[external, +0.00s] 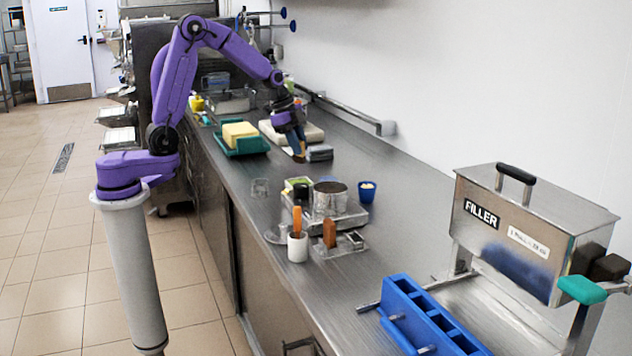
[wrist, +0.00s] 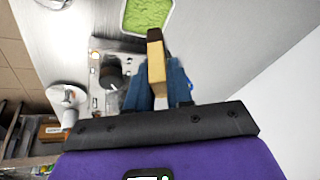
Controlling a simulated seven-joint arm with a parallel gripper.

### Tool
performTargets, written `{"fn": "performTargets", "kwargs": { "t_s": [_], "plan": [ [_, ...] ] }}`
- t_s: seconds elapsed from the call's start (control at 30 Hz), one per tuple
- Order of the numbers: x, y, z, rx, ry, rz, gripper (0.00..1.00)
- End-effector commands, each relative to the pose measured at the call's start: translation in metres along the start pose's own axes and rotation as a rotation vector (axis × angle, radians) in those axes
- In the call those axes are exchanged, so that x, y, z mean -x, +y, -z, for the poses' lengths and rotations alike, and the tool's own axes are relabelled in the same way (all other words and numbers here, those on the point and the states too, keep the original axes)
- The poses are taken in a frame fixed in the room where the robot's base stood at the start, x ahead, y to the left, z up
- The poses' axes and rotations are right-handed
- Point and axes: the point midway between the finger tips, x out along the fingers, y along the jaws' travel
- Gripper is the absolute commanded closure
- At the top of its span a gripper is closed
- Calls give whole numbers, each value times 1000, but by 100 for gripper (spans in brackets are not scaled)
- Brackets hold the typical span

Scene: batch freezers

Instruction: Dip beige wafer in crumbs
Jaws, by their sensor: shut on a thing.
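My gripper (external: 291,128) is shut on the beige wafer (external: 297,148) and holds it pointing down. In the wrist view, the blue fingers (wrist: 155,88) grip the wafer (wrist: 157,72), whose free end is dark brown. A white-rimmed tray of green crumbs (wrist: 148,14) lies past the wafer's tip at the top of the wrist view, partly cut off. A small container with green contents (external: 297,184) shows in the external view, closer to the camera than my gripper. I cannot tell the wafer's exact height above the counter.
A metal pot (external: 329,199) stands on a grey platform, with a blue cup (external: 367,192) beside it. A white cup (external: 297,246) holds an orange-handled tool. A green tray (external: 240,147) bears a yellow block. The filler (external: 530,235) and blue rack (external: 430,320) stand nearer the camera.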

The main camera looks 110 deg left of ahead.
Motion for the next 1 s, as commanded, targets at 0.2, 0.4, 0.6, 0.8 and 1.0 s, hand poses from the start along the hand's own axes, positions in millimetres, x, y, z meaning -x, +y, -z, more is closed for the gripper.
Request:
{"fn": "performTargets", "kwargs": {
  "t_s": [0.2,0.4,0.6,0.8,1.0],
  "plan": [
    [-9,0,-5,-1,-2,-4,100],
    [-25,4,-10,0,-3,-3,100],
    [-41,7,-14,1,-1,-3,100],
    [-56,10,-19,1,-1,-4,100],
    [-67,12,-23,0,-1,-2,100]
  ]
}}
